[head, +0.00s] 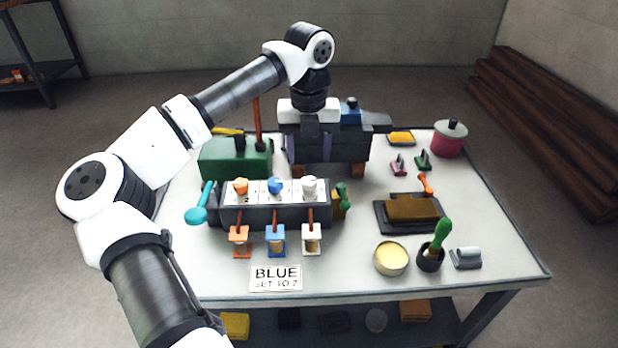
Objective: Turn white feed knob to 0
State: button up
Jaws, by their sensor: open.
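The white feed knob (309,184) is the right-hand one of three knobs on a dark box with white dial plates (258,190). An orange knob (240,187) and a blue knob (275,186) sit to its left. The white knob's setting is too small to read. My gripper (328,170) hangs behind the box, above the back part of the table. Its two fingers are spread wide and appear empty. It looks apart from the white knob, but its exact height is hard to tell.
A green box (236,158) stands behind left of the dials. A teal scoop (198,210) lies left. Orange, blue and white holders (275,240) stand in front, behind a card reading "BLUE SET TO 2" (275,279). A brown block on a dark tray (388,228) is right.

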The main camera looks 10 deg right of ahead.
aim_at(309, 180)
notch_tip(309, 180, down, 7)
jog(key=shift+r+b, duration=0.1)
jog(key=shift+b, duration=0.25)
jog(key=c, duration=1)
